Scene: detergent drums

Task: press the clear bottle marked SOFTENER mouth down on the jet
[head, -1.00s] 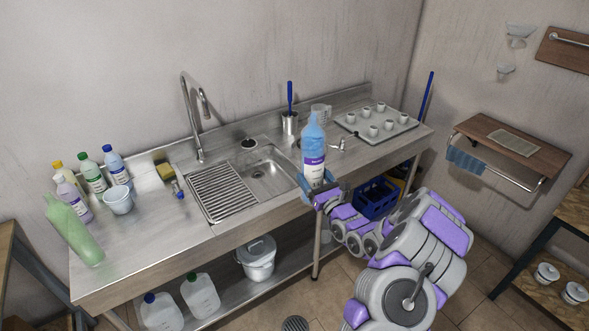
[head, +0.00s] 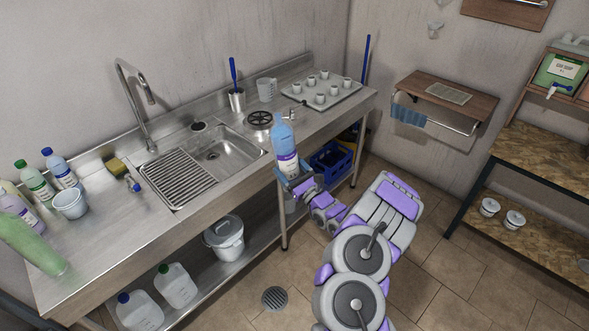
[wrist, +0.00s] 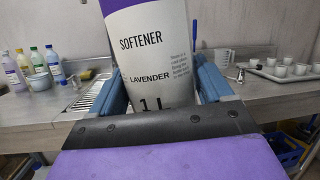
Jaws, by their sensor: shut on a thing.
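The clear bottle with blue content and a purple and white label (head: 286,158) is upright in my gripper (head: 292,182). In the wrist view its label (wrist: 150,50) reads SOFTENER, LAVENDER, 1 L. My gripper (wrist: 160,95) is shut around the bottle's lower part, with a blue finger on each side. The bottle is in front of the counter's front edge, mouth up. A round black spoked fitting (head: 259,120), which looks like the jet, is on the counter behind and left of the bottle's top. A small metal tap (head: 290,115) shows beside it.
The steel counter (head: 110,232) has a sink (head: 222,150) with a tall faucet (head: 138,105). A tray of cups (head: 325,92), a measuring jug (head: 266,90) and a brush pot (head: 236,99) stand behind. Several bottles are at left. A blue crate (head: 330,160) is below the counter.

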